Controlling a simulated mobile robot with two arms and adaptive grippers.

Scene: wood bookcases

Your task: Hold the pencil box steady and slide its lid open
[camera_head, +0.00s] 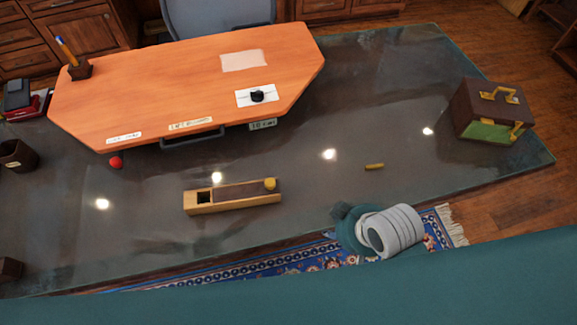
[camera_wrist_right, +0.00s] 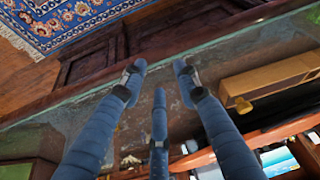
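The pencil box (camera_head: 235,204) is a long, light wood box lying on the dark glossy table. In the right wrist view the box (camera_wrist_right: 275,80) lies at the right, beyond my fingers. My right gripper (camera_wrist_right: 160,78) has its three blue fingers spread with nothing between them. In the head view it (camera_head: 347,214) is at the table's front edge, right of the box and apart from it. My left gripper is not in view.
An orange desk board (camera_head: 190,75) lies behind the box, with a pencil holder (camera_head: 80,68) on it. A red ball (camera_head: 116,162) and a small yellow piece (camera_head: 374,167) lie on the table (camera_head: 300,205). A brown and green case (camera_head: 492,110) stands at the right. The table around the box is clear.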

